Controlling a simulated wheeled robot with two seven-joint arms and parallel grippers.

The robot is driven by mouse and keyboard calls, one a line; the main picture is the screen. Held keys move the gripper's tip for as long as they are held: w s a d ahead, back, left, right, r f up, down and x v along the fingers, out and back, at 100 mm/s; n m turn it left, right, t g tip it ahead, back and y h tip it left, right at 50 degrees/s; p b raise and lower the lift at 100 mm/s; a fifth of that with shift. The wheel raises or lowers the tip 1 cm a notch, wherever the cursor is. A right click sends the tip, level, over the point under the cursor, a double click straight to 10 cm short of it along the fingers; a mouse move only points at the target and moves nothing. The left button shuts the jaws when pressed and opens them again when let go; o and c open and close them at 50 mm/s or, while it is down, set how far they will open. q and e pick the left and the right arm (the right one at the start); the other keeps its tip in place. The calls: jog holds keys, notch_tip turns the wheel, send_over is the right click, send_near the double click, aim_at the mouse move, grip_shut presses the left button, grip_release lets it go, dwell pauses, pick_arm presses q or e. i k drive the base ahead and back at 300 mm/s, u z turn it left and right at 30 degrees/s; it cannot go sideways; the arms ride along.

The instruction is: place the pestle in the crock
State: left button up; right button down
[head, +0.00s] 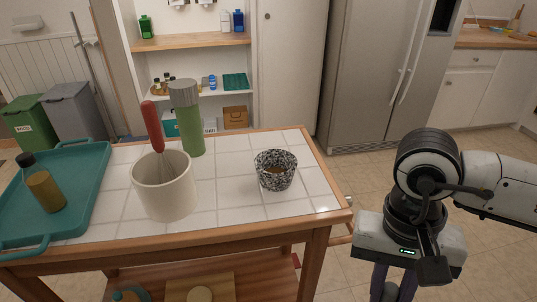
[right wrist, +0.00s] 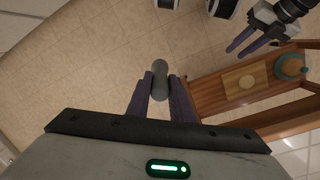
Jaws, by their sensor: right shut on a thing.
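The crock (head: 165,197) is a white cylinder standing upright on the tiled cart top, with a red-handled whisk (head: 152,127) leaning inside it. My right gripper (head: 394,289) is low, to the right of the cart and apart from the crock. Its fingers are partly cut off at the bottom of the head view. In the right wrist view it is shut on the pestle (right wrist: 160,78), a grey rounded rod sticking out past the fingertips above the floor. My left gripper (right wrist: 250,42) shows only in the right wrist view, its purple fingers apart with nothing between them.
A speckled mortar (head: 276,172) stands right of the crock. A green bottle with a grey top (head: 188,125) stands behind the crock. A teal tray (head: 85,205) with a small bottle (head: 45,190) is at left. The cart's lower shelf (right wrist: 215,92) holds a board and a teal item.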

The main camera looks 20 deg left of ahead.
aim_at(170, 210)
jog(key=z, duration=1.15)
jog(key=i, duration=0.4)
jog(key=u, duration=3.25)
